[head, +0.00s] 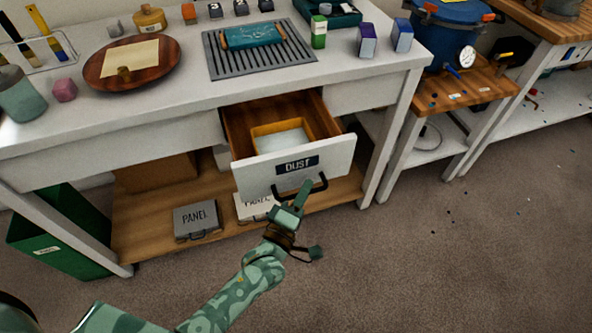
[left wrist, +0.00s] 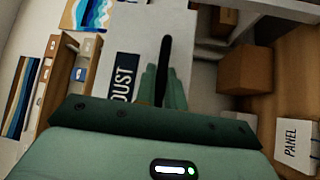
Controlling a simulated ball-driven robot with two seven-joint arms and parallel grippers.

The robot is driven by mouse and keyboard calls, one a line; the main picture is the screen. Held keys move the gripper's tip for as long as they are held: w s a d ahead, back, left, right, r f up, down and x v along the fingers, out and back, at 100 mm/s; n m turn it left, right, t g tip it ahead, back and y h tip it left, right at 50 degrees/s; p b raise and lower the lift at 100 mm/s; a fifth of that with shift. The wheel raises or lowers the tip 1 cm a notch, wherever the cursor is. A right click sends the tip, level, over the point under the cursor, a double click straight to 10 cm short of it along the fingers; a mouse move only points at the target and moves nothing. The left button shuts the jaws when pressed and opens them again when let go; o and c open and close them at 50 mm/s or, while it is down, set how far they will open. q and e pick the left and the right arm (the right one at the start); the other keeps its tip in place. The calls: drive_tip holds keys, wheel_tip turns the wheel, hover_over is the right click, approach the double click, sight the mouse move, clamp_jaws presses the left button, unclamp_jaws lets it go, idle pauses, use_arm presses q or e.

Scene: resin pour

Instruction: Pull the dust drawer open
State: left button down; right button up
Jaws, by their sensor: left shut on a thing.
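The dust drawer (head: 252,172) stands pulled out from under the white workbench, with its wooden inside and a yellow-rimmed tray (head: 282,137) showing. Its white front carries a dark DUST label (head: 295,165), which also shows in the left wrist view (left wrist: 123,78). A black handle (head: 318,186) sits below the label. My left gripper (head: 302,192) is at the handle, and in the left wrist view its fingers (left wrist: 163,88) are shut on the dark handle bar (left wrist: 165,60). My right gripper is in neither view.
The white workbench (head: 180,85) holds a round wooden board (head: 110,75), a grey slatted mat (head: 225,68) and small blocks. PANEL cases (head: 196,222) lie on the lower shelf. A green bin (head: 50,240) stands at left. Open carpet (head: 430,260) lies in front and to the right.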

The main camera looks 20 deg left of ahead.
use_arm(q)
drive_tip(key=shift+s+d+p, duration=0.3)
drive_tip(key=shift+s+d, duration=0.4)
drive_tip(key=shift+s, duration=0.35)
drive_tip(key=shift+s+d+f, duration=0.1)
drive_tip(key=shift+s, duration=0.1)
drive_tip(key=c, duration=1.5)
unclamp_jaws()
drive_tip(key=p+v, duration=0.2)
drive_tip(key=v, duration=1.4)
drive_tip(key=shift+s, duration=0.1)
